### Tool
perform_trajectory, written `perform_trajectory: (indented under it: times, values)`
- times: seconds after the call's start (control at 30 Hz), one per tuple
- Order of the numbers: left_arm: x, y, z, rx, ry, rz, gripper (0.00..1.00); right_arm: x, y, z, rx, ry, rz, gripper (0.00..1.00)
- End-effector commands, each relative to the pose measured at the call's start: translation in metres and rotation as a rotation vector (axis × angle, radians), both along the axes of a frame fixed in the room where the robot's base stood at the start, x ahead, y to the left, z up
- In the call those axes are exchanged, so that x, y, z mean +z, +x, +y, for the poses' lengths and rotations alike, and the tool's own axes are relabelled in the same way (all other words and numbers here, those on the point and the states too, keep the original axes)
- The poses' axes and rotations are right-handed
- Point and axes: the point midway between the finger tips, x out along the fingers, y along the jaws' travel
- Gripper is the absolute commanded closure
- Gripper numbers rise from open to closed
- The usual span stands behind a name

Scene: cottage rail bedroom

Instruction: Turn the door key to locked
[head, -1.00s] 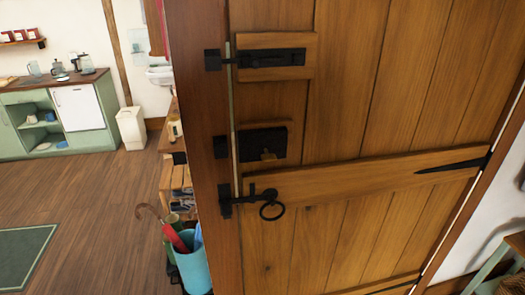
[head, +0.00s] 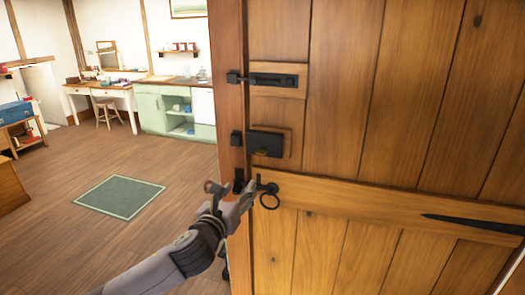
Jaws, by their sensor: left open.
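The wooden plank door (head: 410,120) fills the right half of the head view. A black lock box (head: 268,143) is on its left edge, and a small brass key (head: 263,152) shows at the box's lower part. The key is too small here to tell its exact angle. My left gripper (head: 231,189) is open, below and to the left of the key, in front of the latch by the door's edge. Its jaws appear empty and apart from the key. My right gripper is not in view.
A black bolt (head: 272,79) sits above the lock. A latch with a ring handle (head: 270,199) is below it, close to my left gripper. The door post (head: 229,85) stands to the left. The floor around the green rug (head: 120,195) is clear.

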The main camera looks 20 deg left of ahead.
Motion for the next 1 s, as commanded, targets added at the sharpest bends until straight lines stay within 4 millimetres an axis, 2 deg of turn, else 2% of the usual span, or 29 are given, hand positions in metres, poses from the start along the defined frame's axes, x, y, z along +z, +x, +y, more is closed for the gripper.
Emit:
perform_trajectory:
  times: [0.03,0.1,0.27,0.7,1.0]
  values:
    - [0.017,-0.005,-0.004,-0.013,0.056,-0.03,0.52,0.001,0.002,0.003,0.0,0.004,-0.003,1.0]
    - [0.031,-0.009,-0.008,-0.02,0.108,-0.053,0.52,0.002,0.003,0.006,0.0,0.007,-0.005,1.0]
    - [0.038,-0.001,-0.01,-0.023,0.138,-0.066,0.52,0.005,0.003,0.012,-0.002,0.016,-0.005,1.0]
    - [0.039,0.079,-0.013,-0.023,0.131,-0.063,0.52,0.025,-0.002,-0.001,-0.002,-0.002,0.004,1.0]
    - [0.039,0.129,-0.014,-0.022,0.131,-0.064,0.52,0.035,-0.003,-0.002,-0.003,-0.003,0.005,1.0]
